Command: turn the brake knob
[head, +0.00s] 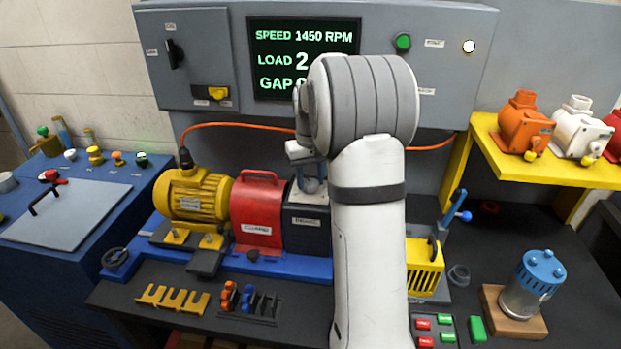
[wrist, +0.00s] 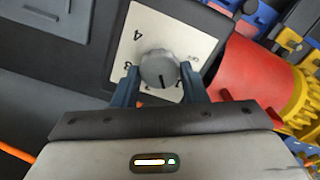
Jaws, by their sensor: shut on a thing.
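The brake knob (wrist: 159,70) is a round grey knob with a dark pointer line. It sits on a white dial plate (wrist: 146,24) with numbers, of which a 4 and a 3 show. My gripper (wrist: 160,78) has a finger on each side of the knob and is shut on it. In the head view the dark brake box (head: 307,232) stands right of the red guard. My gripper is above this box, and my arm hides part of it. The knob is hard to make out there.
The red guard (head: 257,208) and yellow motor (head: 192,194) stand left of the brake box. A screen (head: 290,40) reads speed 1450 RPM, with load and gap partly hidden. A yellow slotted block (head: 425,268) is right of my arm. An orange cable (head: 235,125) runs behind.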

